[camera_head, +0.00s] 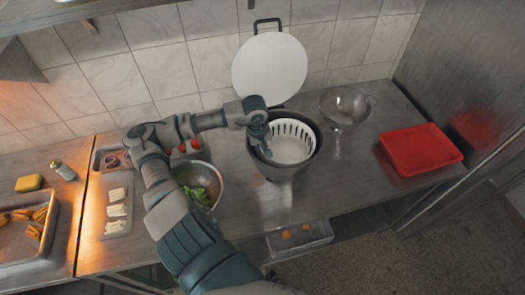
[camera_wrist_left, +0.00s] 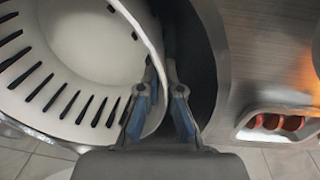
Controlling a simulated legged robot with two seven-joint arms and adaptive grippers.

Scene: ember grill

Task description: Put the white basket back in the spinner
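The white basket (camera_head: 291,142) is slotted and sits inside the mouth of the dark grey spinner bowl (camera_head: 284,172). It looks off-centre, with a dark gap on its gripper side; I cannot tell if it touches the bottom. My left gripper (camera_head: 262,145) is at the basket's left edge. In the left wrist view, the fingers (camera_wrist_left: 160,72) are close together on either side of the wall of the basket (camera_wrist_left: 95,42), one inside and one in the gap beside the bowl wall (camera_wrist_left: 213,45). They look shut on the wall. My right gripper is not in view.
A white round lid (camera_head: 269,68) leans against the tiles behind the spinner. A clear bowl (camera_head: 345,106) and red tray (camera_head: 420,148) stand right. A metal bowl with greens (camera_head: 212,178) is left, beside trays of food. The counter in front of the spinner is clear.

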